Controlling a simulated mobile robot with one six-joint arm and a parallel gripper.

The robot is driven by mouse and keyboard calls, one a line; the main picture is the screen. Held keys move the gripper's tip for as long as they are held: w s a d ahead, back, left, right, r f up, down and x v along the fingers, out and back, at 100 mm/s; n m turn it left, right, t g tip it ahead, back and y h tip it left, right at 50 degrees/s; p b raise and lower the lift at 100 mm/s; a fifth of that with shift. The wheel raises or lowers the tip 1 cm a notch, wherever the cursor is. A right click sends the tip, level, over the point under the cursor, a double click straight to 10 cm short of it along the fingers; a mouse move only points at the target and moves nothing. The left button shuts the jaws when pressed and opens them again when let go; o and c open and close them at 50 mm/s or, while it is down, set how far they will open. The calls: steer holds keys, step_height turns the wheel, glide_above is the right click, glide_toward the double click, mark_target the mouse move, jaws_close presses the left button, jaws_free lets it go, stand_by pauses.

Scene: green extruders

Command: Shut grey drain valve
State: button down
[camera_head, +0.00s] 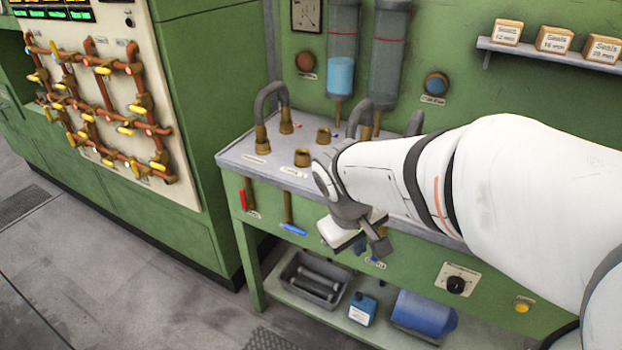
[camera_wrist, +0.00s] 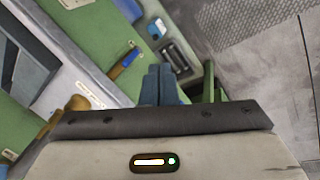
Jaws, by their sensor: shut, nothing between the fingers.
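I cannot make out a grey drain valve handle in either view. Below the front edge of the green bench hang a valve with a red handle (camera_head: 243,199), turned downward, and one with a blue handle (camera_head: 293,229), lying sideways. A blue handle (camera_wrist: 130,57) also shows in the wrist view, left of my fingers and apart from them. My gripper (camera_head: 381,246) is shut and empty in front of the bench front, right of these handles. Its closed fingers show in the wrist view (camera_wrist: 161,84). My arm and gripper hide part of the bench front and its fittings.
The bench top (camera_head: 235,155) carries brass fittings and grey hoses. A lower shelf (camera_head: 285,303) holds a grey tray (camera_head: 296,271), a blue container (camera_head: 361,309) and a blue drum (camera_head: 424,314). A copper pipe panel (camera_head: 105,100) stands left. The floor (camera_head: 150,280) at front left is clear.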

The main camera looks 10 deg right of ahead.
steer(key=w+a+f+n+t+h+b, duration=0.1)
steer(key=w+a+f+n+h, duration=0.1)
steer(key=w+a+f+n, duration=0.3)
steer(key=w+a+f+n+t+h+b, duration=0.1)
steer(key=w+a+f+n+h, duration=0.1)
steer(key=w, duration=0.4)
steer(key=b+x, duration=0.1)
steer(key=x, duration=1.2)
steer(key=shift+w, duration=0.3)
steer(key=shift+f+n, duration=0.2)
steer(key=shift+n, duration=0.1)
